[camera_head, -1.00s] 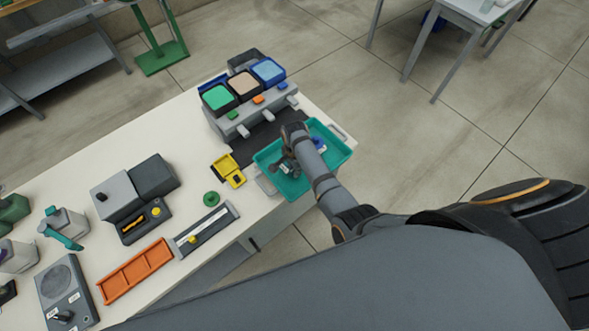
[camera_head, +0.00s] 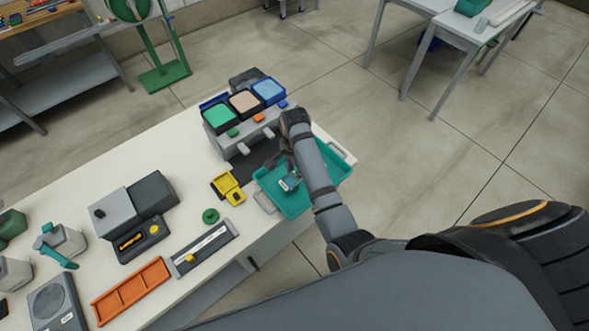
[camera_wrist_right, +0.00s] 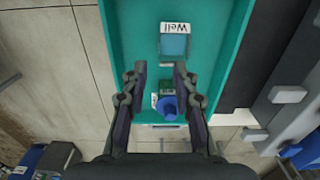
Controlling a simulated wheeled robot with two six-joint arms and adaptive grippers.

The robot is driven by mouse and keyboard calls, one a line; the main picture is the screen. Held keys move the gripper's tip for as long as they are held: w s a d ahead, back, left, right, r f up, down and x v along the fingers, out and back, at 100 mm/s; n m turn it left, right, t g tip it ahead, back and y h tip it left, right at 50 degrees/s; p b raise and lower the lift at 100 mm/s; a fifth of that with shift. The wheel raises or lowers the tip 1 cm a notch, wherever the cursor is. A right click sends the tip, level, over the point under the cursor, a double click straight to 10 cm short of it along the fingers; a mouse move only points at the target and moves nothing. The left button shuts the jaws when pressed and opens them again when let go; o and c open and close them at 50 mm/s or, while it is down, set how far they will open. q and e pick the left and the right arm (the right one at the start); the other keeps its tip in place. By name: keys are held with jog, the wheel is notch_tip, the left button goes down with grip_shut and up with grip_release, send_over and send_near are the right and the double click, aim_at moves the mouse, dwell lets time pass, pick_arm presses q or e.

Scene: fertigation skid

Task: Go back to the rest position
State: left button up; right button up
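My right gripper (camera_head: 285,168) is above the teal tray (camera_head: 264,180) at the right end of the white bench in the head view. In the right wrist view the gripper (camera_wrist_right: 159,72) has its two fingers wide apart, with nothing between the tips. Below it in the tray (camera_wrist_right: 121,25) lie a block with a white label reading "Well" (camera_wrist_right: 174,43) and a small item with a round blue top (camera_wrist_right: 168,107). The right forearm hides part of the tray in the head view. My left gripper is not in view.
A dispenser with green, beige and blue tops (camera_head: 244,102) stands just left of the tray. A yellow holder (camera_head: 228,187), green ring (camera_head: 210,216), grey machine (camera_head: 134,213) and orange rack (camera_head: 131,291) sit further along the bench (camera_head: 75,186). Open floor lies right of it.

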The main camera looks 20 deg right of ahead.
jog(key=shift+r, duration=0.3)
